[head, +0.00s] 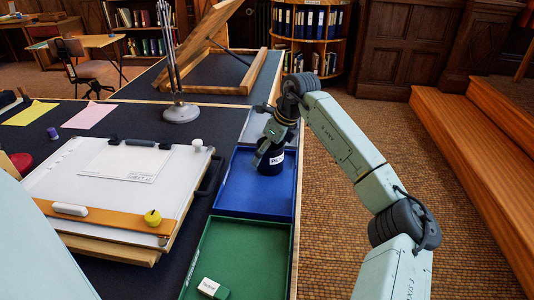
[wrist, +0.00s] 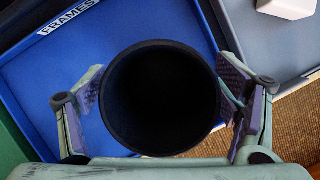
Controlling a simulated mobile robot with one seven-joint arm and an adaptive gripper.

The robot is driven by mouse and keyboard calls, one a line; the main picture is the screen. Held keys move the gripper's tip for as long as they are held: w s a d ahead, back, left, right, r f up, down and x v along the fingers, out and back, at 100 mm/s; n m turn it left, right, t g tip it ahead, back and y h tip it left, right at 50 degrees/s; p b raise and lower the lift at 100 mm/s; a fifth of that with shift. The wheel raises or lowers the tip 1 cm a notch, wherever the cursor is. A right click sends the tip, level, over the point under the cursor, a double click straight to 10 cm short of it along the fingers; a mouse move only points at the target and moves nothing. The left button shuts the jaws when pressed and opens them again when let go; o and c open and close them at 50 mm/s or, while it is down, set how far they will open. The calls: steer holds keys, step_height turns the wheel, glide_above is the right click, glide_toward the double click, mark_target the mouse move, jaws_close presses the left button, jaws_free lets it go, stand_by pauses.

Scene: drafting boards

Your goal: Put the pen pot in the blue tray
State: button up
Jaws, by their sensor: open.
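The pen pot (head: 270,166) is a dark round pot with a white label, upright at the back right part of the blue tray (head: 243,200). It appears to rest on the tray floor. In the wrist view the pot (wrist: 160,125) shows its open, empty-looking mouth from above, over the blue tray (wrist: 35,85) with its "FRAMES" label. My gripper (head: 268,152) is open around the pot. In the wrist view my gripper (wrist: 162,90) has one finger on each side, with a small gap at the left; contact at the right is unclear.
A green tray (head: 240,250) with a white block (head: 212,288) lies in front; a grey tray (head: 255,125) lies behind. A drawing board (head: 120,185) stands left, with a yellow knob-like object (head: 153,217). A lamp-like stand (head: 180,112) is further back.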

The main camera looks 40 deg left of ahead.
steer(key=b+v, duration=0.1)
steer(key=v, duration=1)
steer(key=shift+r, duration=0.2)
